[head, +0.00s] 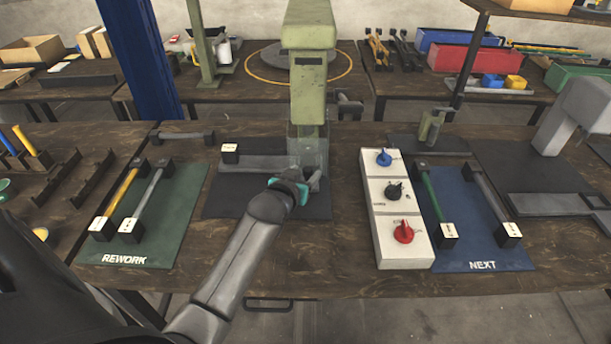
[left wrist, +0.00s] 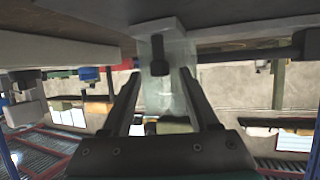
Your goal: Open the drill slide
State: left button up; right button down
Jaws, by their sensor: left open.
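The green press (head: 309,80) stands at the middle of the table, with a translucent panel (head: 308,150) at its lower front. I cannot tell which part is the drill slide. My left gripper (head: 312,182) is right in front of the press foot, low over the dark mat (head: 235,203). In the left wrist view its two fingers (left wrist: 158,85) are apart, with the translucent panel (left wrist: 172,95) and a dark peg (left wrist: 157,58) beyond or between them. I cannot tell whether they touch. My right gripper is not in view.
A grey bar with a white-labelled block (head: 230,150) lies left of the press. A white box (head: 402,245) with blue, black and red knobs stands to the right. Barred pieces lie on the green REWORK mat (head: 180,215) and the blue NEXT mat (head: 483,245).

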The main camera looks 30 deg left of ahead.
pick_arm(q)
jog(key=shift+w+a+f, duration=0.15)
jog(key=shift+w+f, duration=0.1)
jog(key=shift+w, duration=0.3)
grip_shut()
dwell(1.2)
